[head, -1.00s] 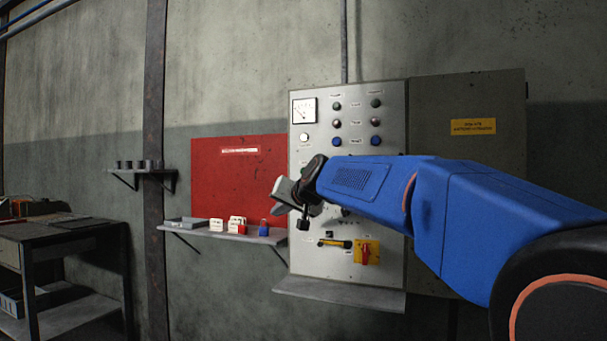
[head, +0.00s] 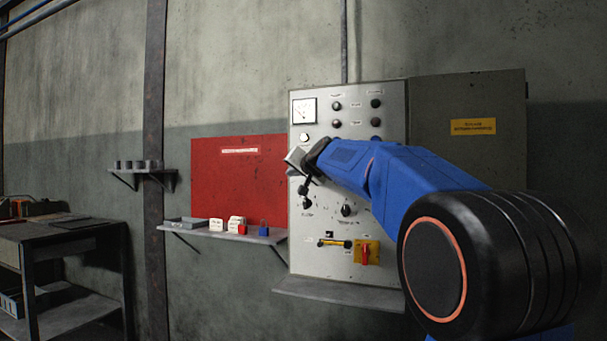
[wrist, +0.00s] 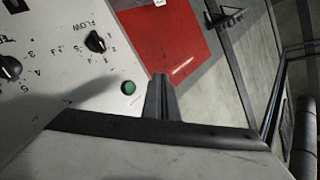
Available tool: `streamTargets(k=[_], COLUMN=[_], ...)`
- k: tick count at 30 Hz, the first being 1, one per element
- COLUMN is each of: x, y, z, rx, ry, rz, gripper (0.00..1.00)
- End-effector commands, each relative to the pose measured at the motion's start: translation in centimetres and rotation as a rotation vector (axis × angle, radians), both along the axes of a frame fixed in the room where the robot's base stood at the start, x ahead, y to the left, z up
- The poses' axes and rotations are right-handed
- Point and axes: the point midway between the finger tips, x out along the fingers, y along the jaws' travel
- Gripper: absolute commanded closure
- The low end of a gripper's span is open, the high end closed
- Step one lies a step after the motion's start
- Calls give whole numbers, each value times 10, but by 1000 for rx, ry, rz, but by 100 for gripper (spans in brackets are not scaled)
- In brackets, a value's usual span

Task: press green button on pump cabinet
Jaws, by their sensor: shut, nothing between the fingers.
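The pump cabinet (head: 380,275) is a light grey panel on the wall, with a gauge, lamps, knobs and switches. The green button (wrist: 128,87) shows in the wrist view, just left of my gripper's fingers (wrist: 162,80). I see no green button in the head view, where my arm covers part of the panel. My gripper (head: 294,158) is shut and empty at the panel's left edge, below the gauge. Whether it touches the panel, I cannot tell.
A black FLOW knob (wrist: 95,42) sits near the green button. A yellow-and-red switch (head: 367,252) is low on the panel, above a grey ledge (head: 340,290). A red board (head: 235,180) and a shelf (head: 190,233) with small tags and padlocks stand to the left.

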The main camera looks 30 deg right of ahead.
Motion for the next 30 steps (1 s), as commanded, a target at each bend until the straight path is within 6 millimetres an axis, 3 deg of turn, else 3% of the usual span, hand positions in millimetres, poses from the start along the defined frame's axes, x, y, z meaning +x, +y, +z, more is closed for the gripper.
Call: streamTargets(k=[18,30], x=[42,52], y=[-53,-66], z=[-1,0], rx=[0,-1], ry=[1,0], rz=[-1,0], gripper=[100,100])
